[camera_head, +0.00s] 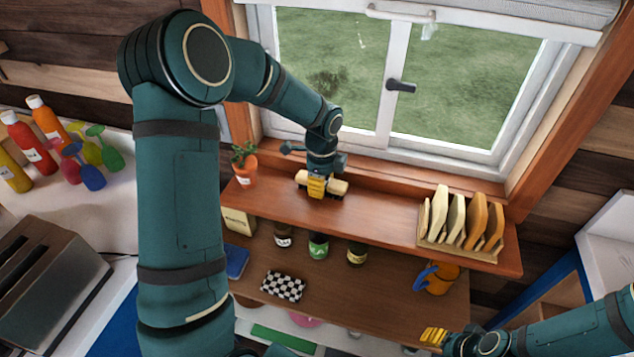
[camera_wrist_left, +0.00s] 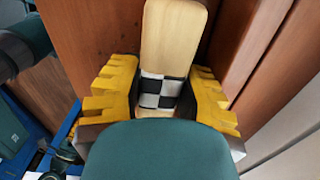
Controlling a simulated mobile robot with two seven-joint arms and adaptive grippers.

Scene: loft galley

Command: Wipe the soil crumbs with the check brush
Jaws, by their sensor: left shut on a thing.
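My left gripper (camera_head: 317,187) is over the upper wooden shelf below the window, shut on the check brush (camera_head: 338,187). In the left wrist view the brush has a pale wooden body (camera_wrist_left: 172,35) and a black-and-white check band between the yellow fingers of the left gripper (camera_wrist_left: 160,92). The brush is at the shelf surface; I cannot tell whether it touches. I cannot make out any soil crumbs; the gripper and brush cover part of the shelf. My right gripper (camera_head: 433,337) is at the lower right, away from the brush; its opening is unclear.
A potted plant (camera_head: 244,168) stands left of the brush on the upper shelf (camera_head: 385,210). A rack of boards (camera_head: 460,225) stands at its right. The shelf between brush and rack is clear.

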